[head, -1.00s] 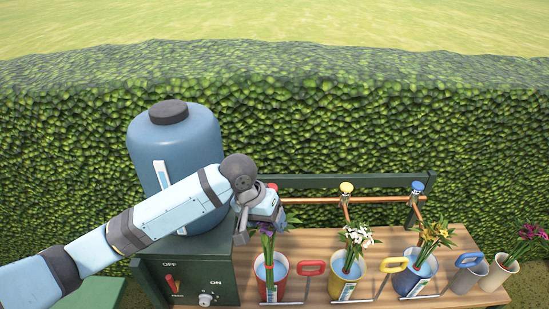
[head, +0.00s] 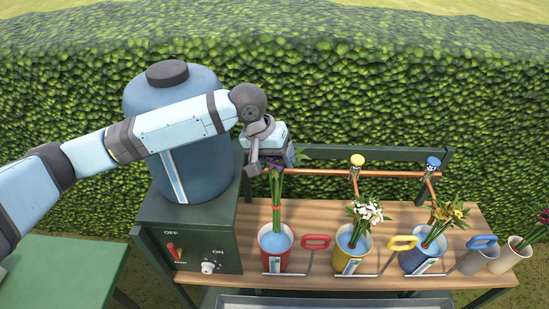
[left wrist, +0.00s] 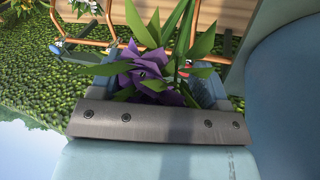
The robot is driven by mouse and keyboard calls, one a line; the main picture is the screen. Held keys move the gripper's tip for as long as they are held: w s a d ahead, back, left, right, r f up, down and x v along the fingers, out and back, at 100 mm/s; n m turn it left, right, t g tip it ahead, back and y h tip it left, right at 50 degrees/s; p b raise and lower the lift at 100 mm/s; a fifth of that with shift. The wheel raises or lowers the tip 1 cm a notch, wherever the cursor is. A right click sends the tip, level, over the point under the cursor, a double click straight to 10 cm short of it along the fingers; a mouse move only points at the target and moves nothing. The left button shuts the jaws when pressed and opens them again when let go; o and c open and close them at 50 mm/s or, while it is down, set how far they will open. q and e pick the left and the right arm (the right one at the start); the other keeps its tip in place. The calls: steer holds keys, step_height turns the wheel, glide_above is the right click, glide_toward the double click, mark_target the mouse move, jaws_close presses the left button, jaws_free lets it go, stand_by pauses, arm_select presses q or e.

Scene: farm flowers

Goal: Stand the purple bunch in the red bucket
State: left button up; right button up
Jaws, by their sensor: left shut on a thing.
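The purple bunch (head: 277,188) has green stems with a red band and hangs upright from my left gripper (head: 264,165). The gripper is shut on it near the flower heads. The left wrist view shows the purple petals and leaves (left wrist: 150,75) between the jaws. The red bucket (head: 272,262) stands on the wooden bench below the bunch, with pale blue water in it. The stem ends overlap the bucket's far rim in the picture; whether they are inside or just above it I cannot tell. My right gripper is not in view.
To the right stand a yellow bucket (head: 346,264) with white flowers, a blue bucket (head: 420,264) with yellow flowers, and a grey pot (head: 475,263). A blue tank (head: 185,190) stands left. A copper pipe (head: 325,172) with taps runs behind.

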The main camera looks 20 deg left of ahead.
mark_target(275, 207)
arm_select(q)
step_height(275, 207, down, 2)
steer(key=shift+b, duration=1.05)
steer(key=shift+f+b, duration=0.5)
steer(key=shift+b, duration=0.2)
steer(key=shift+f, duration=0.15)
step_height(275, 207, down, 2)
steer(key=shift+f, duration=1.65)
steer(key=shift+f+b, duration=0.35)
steer(key=shift+f, duration=3.05)
steer(key=shift+f+b, duration=0.3)
steer(key=shift+f, duration=1.65)
